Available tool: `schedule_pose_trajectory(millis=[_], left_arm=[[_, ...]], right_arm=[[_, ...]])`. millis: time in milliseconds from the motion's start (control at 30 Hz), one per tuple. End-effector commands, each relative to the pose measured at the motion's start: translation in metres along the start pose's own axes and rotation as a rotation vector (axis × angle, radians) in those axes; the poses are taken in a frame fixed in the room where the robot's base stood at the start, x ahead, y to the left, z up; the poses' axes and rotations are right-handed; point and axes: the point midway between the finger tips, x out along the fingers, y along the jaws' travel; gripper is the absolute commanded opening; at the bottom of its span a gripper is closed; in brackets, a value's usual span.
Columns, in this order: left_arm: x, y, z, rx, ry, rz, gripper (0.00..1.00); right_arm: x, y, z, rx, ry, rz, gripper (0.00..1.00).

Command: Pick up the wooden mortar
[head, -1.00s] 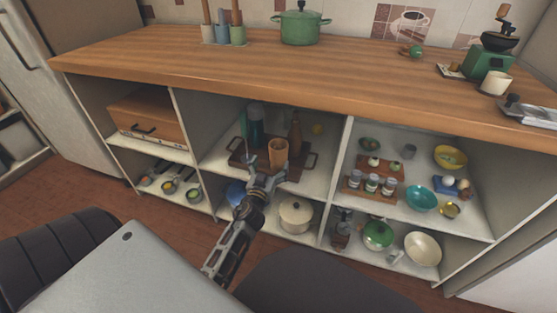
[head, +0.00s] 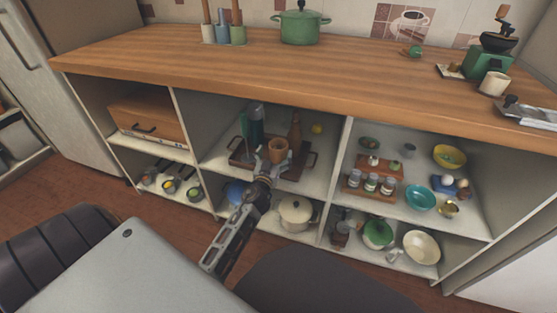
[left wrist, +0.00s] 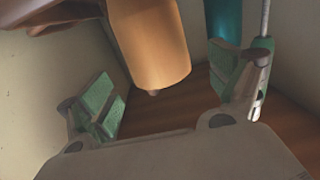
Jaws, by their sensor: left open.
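The wooden mortar (head: 278,147), a tan cup shape, stands upright on a dark wooden tray (head: 238,160) on the upper shelf of the middle cabinet bay. My left gripper (head: 266,161) is at the mortar's near side and hides part of its lower body. In the left wrist view, the mortar (left wrist: 152,45) lies ahead between the two green-padded fingers of the open left gripper (left wrist: 172,92), with gaps on both sides. Nothing is held. My right gripper is not in view.
A teal bottle (head: 256,128) and a brown bottle (head: 295,132) stand behind the mortar on the tray. The wooden counter (head: 300,75) overhangs the shelf. A cream pot (head: 295,213) sits on the shelf below. The right bay holds jars and bowls.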

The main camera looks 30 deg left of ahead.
Motion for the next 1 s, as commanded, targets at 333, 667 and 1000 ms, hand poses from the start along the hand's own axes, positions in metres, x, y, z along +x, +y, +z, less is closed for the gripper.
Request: schedule_pose_trajectory(millis=[333,667,1000], left_arm=[[0.008,0.0,0.0,0.0,0.0,0.0,0.92],[0.036,0.001,0.002,0.002,0.001,0.001,0.92],[0.052,0.001,0.003,-0.001,0.001,0.0,0.92]], right_arm=[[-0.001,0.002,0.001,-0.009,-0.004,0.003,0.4],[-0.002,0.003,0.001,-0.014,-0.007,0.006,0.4],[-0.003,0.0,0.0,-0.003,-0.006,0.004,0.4]])
